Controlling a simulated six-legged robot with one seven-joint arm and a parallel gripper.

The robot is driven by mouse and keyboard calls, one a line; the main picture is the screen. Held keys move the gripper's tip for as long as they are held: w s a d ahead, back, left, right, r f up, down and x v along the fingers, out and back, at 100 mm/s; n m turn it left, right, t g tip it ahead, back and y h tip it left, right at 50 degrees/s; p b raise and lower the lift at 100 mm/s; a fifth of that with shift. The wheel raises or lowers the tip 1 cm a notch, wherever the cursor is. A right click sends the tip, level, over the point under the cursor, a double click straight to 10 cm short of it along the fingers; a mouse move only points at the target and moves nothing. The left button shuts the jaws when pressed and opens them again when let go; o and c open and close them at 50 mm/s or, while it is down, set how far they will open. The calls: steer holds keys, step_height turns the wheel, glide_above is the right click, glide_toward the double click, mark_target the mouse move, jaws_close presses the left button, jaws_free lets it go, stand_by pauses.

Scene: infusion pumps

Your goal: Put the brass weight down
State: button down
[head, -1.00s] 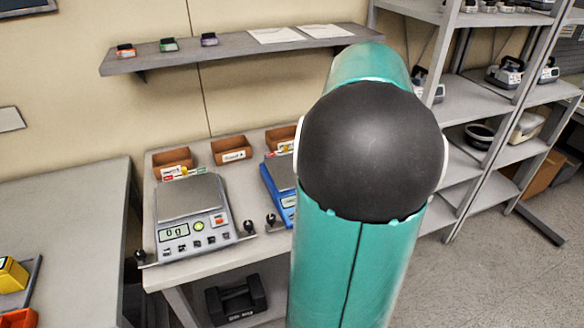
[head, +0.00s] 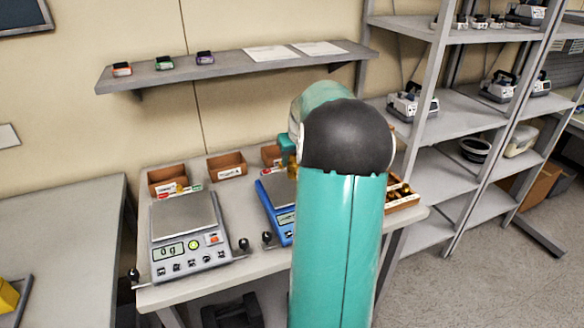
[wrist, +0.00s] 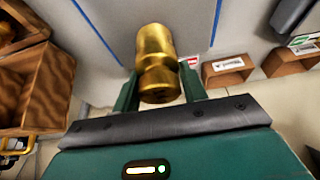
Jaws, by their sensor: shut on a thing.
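My gripper (wrist: 160,88) is shut on the brass weight (wrist: 155,55), a gold cylinder with a narrower neck, in the wrist view. The weight is over the grey pan (wrist: 192,28) of the blue scale, between the scale's blue edges. I cannot tell whether it touches the pan. In the head view my gripper (head: 288,150) is over the back of the blue scale (head: 287,228), with a bit of brass below the fingers. My arm hides the right side of this scale and most of its display.
A grey scale (head: 184,215) reading 0 g stands to the left on the bench. Open brown boxes (head: 227,166) line the back. A box of brass weights (head: 402,194) sits at the right. A wall shelf (head: 235,66) is above; a rack (head: 440,110) stands right.

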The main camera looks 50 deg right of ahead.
mark_target(292, 167)
steer(key=shift+a+x, duration=0.15)
steer(key=shift+x, duration=0.8)
steer(key=shift+a+x, duration=0.2)
steer(key=shift+x, duration=0.7)
steer(key=shift+s+f, duration=0.2)
steer(key=shift+f, duration=0.1)
steer(key=c, duration=0.8)
jaws_free()
steer(key=shift+f, duration=0.1)
steer(key=v, duration=1.2)
steer(key=w+a+r+n, duration=0.1)
steer(key=w+a+r, duration=0.1)
steer(key=a, duration=0.5)
steer(key=w+a+r+n, duration=0.1)
steer(key=a+r, duration=0.1)
steer(key=a, duration=0.5)
steer(key=s+a+n+t+y, duration=0.1)
steer(key=s+a, duration=0.2)
steer(key=a, duration=0.9)
steer(key=s+a+n, duration=0.2)
steer(key=s+a, duration=0.1)
steer(key=a, duration=1)
steer(key=s+a+f+n+y, duration=0.1)
steer(key=s+a+f, duration=0.2)
steer(key=s+a, duration=0.4)
steer(key=shift+s+a+t, duration=0.35)
steer(key=shift+s+t, duration=0.05)
